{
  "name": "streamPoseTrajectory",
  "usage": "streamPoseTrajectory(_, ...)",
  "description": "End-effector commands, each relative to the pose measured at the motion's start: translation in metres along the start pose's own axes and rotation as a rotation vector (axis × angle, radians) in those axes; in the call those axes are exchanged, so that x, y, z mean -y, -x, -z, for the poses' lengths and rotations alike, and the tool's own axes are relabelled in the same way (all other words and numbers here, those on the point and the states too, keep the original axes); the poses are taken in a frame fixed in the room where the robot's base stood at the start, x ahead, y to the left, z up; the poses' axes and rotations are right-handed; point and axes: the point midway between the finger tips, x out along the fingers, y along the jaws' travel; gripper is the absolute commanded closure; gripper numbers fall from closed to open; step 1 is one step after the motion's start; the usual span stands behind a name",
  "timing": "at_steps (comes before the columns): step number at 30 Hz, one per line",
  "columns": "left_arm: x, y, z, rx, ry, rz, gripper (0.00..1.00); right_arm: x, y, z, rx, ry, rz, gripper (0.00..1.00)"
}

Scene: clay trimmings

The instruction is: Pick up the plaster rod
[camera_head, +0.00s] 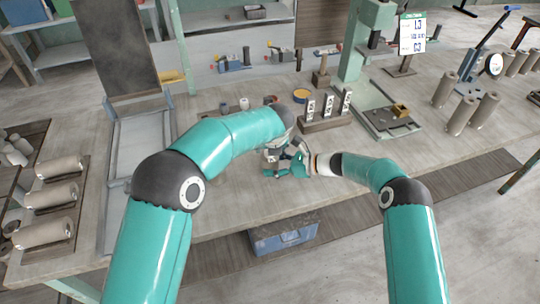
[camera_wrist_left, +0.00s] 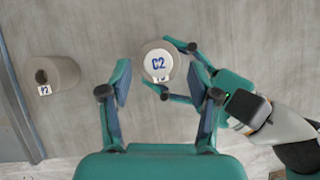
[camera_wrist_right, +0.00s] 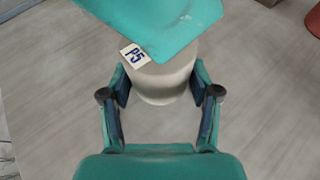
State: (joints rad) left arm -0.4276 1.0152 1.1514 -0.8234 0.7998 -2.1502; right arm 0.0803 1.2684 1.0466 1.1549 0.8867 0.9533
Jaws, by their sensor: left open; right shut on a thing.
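A pale cylinder, which I take to be the plaster rod, shows its round end marked C2 in the left wrist view (camera_wrist_left: 158,62). The right wrist view shows its side (camera_wrist_right: 162,86) with a P5 tag; a teal part of my left gripper hides some of it. My right gripper (camera_wrist_right: 161,88) is shut on the rod, its fingertips on either side. My left gripper (camera_wrist_left: 160,78) is open, with its fingers spread towards the rod's marked end. In the head view both grippers meet over the bench, and the rod is mostly hidden there.
A hollow beige cylinder tagged P2 (camera_wrist_left: 54,76) is on the bench left of the rod. A dark rack with several tagged pieces (camera_head: 326,124) stands behind the grippers. A metal tray (camera_head: 112,185) lies at left. Bare bench (camera_head: 235,200) lies in front.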

Motion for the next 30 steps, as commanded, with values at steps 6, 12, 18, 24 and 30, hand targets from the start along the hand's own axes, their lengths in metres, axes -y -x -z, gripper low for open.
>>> streamPoseTrajectory(6, -0.002, -0.030, -0.001, -0.001, 0.000, 0.000, 0.38, 0.000, 0.000, 0.000, 0.000, 0.000, 0.000, 0.84)
streamPoseTrajectory(12, -0.002, -0.033, -0.001, 0.000, 0.000, 0.001, 0.38, 0.000, 0.000, 0.000, 0.000, 0.000, 0.000, 0.84)
streamPoseTrajectory(18, -0.002, -0.033, -0.001, 0.000, 0.000, 0.001, 0.56, 0.000, 0.000, 0.000, 0.000, 0.000, 0.000, 0.84)
streamPoseTrajectory(24, -0.002, -0.033, -0.001, 0.000, 0.000, 0.001, 0.90, 0.000, 0.000, 0.000, 0.000, 0.000, -0.001, 0.84)
streamPoseTrajectory(30, -0.002, -0.033, -0.001, 0.000, 0.001, 0.001, 1.00, 0.000, 0.000, 0.000, 0.000, 0.000, -0.001, 0.84)
